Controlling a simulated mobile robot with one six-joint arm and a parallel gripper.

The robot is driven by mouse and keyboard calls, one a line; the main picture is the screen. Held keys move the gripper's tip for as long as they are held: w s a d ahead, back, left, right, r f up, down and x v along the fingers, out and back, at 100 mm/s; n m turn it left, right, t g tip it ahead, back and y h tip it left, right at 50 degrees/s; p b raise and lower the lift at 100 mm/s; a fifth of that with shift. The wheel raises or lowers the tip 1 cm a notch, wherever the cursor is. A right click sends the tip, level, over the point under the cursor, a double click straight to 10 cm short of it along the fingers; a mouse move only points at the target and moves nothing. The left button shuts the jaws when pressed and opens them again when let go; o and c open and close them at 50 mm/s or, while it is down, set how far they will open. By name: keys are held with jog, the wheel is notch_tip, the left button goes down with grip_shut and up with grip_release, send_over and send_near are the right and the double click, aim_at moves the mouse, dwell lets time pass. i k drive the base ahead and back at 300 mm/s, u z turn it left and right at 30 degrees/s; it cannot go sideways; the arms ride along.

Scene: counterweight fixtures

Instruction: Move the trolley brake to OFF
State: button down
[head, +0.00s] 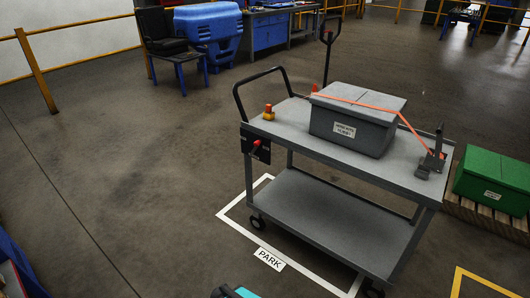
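The grey two-deck trolley (330,212) stands on four-sided white floor lines, with its push handle at the left. On its left end is a dark panel (262,155) with a red-knobbed lever (256,144), which looks like the brake. The panel's markings are too small to read, so I cannot tell the lever's setting. My gripper's fingers are not in view. A black and teal part at the bottom edge seems to be mine, well below and apart from the trolley.
A grey box (352,135) sits on the top deck under an orange strap (370,104) with a dark buckle (432,160). A red and yellow piece (268,113) stands near the handle. A green box (492,184) rests on a pallet at right. Floor left of the trolley is clear.

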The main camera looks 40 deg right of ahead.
aim_at(257, 144)
jog(key=i, duration=0.9)
